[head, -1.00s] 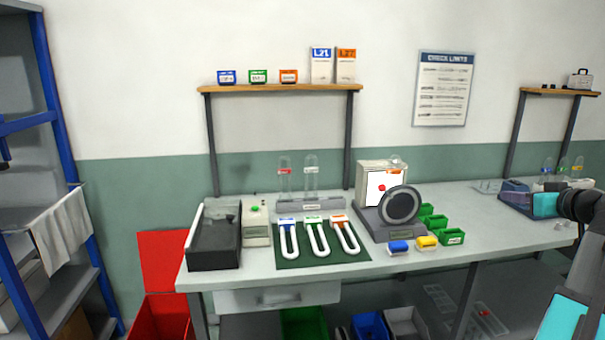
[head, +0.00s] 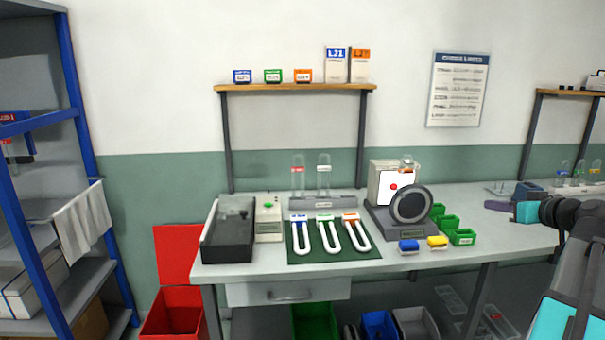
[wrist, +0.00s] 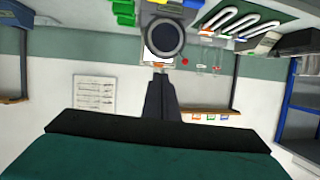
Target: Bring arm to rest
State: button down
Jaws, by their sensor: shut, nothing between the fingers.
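My gripper (head: 492,205) is at the right of the head view, above the right part of the bench, with its fingers pointing left. It is shut and empty. In the wrist view its closed dark fingers (wrist: 159,78) point up the picture, which is upside down. My arm reaches in from the right edge of the head view. No object touches the fingers in either view.
The bench (head: 350,272) bears a round grey device (head: 411,205), green bins (head: 462,237), U-shaped tubes on a green mat (head: 290,255) and a dark tray (head: 228,240). A blue-framed rack (head: 83,130) stands left. The air left of my gripper looks clear.

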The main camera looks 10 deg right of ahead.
jog(key=w+a+f+n+g+y, duration=0.1)
jog(key=w+a+f+y, duration=0.1)
jog(key=w+a+f, duration=0.6)
jog(key=w+a+f+n+g+y, duration=0.1)
jog(key=w+a+f+g+y, duration=0.3)
jog(key=a+f, duration=0.65)
jog(key=a+f+n+g+y, duration=0.1)
jog(key=a+f+g, duration=0.1)
jog(key=a+f, duration=0.95)
jog(key=a+f+g, duration=0.1)
jog(key=a+f, duration=0.8)
jog(key=f, duration=0.6)
jog(key=s+a+f+n+g+h, duration=0.1)
jog(key=s+a+f+g, duration=0.3)
jog(key=s+a+f, duration=0.55)
jog(key=s+a+f+g, duration=0.3)
jog(key=s+a+f, duration=0.4)
jog(key=s+f, duration=0.4)
jog(key=s+a+f+g+h, duration=0.1)
jog(key=s+f+g, duration=0.1)
jog(key=s+f, duration=0.3)
jog(key=s+f+g+h, duration=0.1)
jog(key=s+f, duration=0.2)
jog(key=s, duration=0.4)
jog(key=s+d+m+g+h, duration=0.1)
jog(key=s+d+m+h, duration=0.2)
jog(key=s+d, duration=0.2)
jog(key=shift+s+d+f+h, duration=0.3)
jog(key=shift+s+f+h, duration=0.15)
jog(key=shift+s, duration=0.35)
